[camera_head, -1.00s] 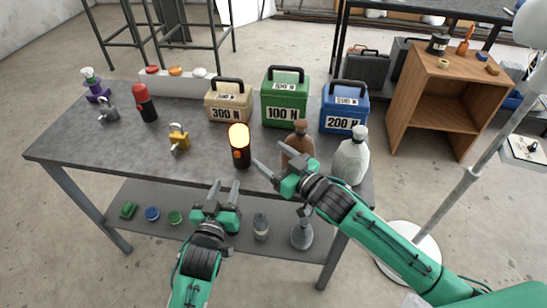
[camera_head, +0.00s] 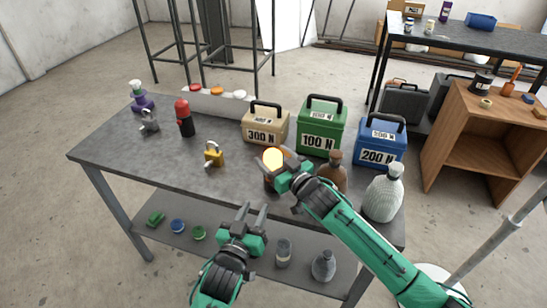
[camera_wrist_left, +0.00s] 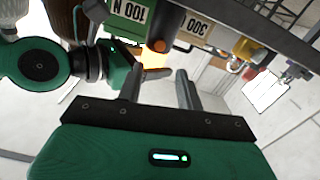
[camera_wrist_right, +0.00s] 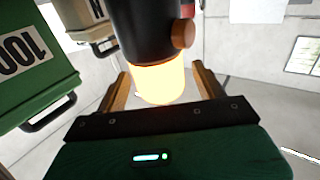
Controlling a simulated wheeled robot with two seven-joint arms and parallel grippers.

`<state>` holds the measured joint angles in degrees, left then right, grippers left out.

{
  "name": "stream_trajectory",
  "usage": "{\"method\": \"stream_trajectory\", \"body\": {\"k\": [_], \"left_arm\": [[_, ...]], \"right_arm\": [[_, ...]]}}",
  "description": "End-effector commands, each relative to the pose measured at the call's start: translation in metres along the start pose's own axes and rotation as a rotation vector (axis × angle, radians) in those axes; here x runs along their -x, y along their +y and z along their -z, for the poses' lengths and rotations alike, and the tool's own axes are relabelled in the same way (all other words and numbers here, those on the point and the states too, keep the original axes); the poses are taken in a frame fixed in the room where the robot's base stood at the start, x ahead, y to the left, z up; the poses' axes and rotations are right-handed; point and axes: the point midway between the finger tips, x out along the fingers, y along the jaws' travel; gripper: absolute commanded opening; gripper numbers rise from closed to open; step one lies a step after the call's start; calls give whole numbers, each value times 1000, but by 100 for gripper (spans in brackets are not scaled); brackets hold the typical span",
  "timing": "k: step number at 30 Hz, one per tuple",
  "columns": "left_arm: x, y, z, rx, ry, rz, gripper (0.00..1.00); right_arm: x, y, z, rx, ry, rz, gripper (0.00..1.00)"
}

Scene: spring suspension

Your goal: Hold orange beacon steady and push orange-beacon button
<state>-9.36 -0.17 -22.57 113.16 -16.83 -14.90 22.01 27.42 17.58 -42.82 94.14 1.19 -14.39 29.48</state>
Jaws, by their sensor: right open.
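The orange beacon has a black body and a lit orange lamp (camera_head: 273,158). It stands near the table's front edge. In the right wrist view its glowing lamp (camera_wrist_right: 160,84) lies between my right fingers, with its orange button (camera_wrist_right: 183,34) on the side. My right gripper (camera_head: 274,168) is open around the lamp, with a gap on each side. In the head view it hides most of the beacon's body. My left gripper (camera_head: 254,209) is open and empty, in front of the table's edge and apart from the beacon. The beacon's lamp (camera_wrist_left: 155,57) and button (camera_wrist_left: 187,22) also show in the left wrist view.
Weight boxes of 300 N (camera_head: 263,127), 100 N (camera_head: 321,125) and 200 N (camera_head: 377,143) stand behind. Brown (camera_head: 332,172) and white (camera_head: 384,195) bottles stand right of the beacon. A yellow padlock (camera_head: 214,155) and red-topped beacon (camera_head: 184,117) are left.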

Motion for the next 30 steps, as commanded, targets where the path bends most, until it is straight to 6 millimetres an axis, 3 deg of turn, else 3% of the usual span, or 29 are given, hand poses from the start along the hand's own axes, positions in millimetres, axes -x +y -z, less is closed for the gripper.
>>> {"method": "stream_trajectory", "body": {"k": [10,18,19,24,30], "left_arm": [[0,0,0,0,0,0,36],[0,0,0,0,0,0,36],[0,0,0,0,0,0,34],[0,0,0,0,0,0,1],[0,0,0,0,0,0,0]], "right_arm": [[-4,0,0,0,0,0,70],[-4,0,0,0,0,0,19],[-4,0,0,0,0,0,18],[-4,0,0,0,0,0,18],[-4,0,0,0,0,0,18]]}}
